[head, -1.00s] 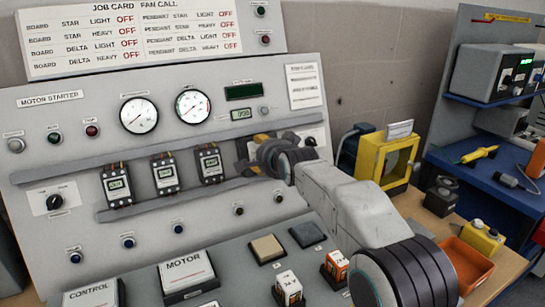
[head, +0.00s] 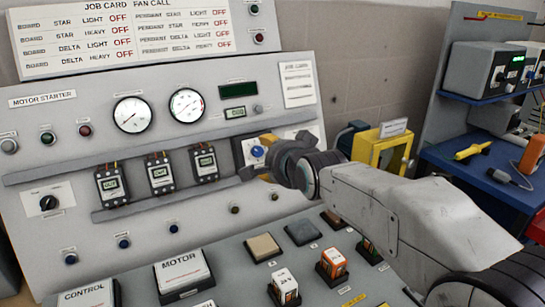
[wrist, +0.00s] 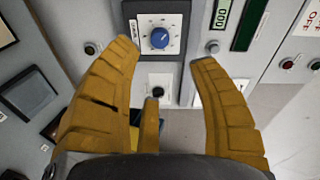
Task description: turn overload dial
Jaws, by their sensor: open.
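A blue dial (wrist: 159,38) with a white pointer mark sits on a white scale plate in a dark-framed panel unit. It is likely the overload dial. In the head view the same blue dial (head: 258,152) shows just left of my gripper, on the upright motor starter panel. My gripper (wrist: 166,56) is open and empty, its yellow fingers spread wide. In the wrist view the dial lies ahead, between and slightly beyond the fingertips, with no visible contact. In the head view my gripper's dark wrist hides part of the unit.
A small black knob (wrist: 157,92) sits between the fingers in the wrist view. A ledge (head: 110,165) crosses the panel beside three contactor blocks (head: 160,174). Boxes and tiles fill the sloping desk below. A yellow frame (head: 382,150) stands right of the panel.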

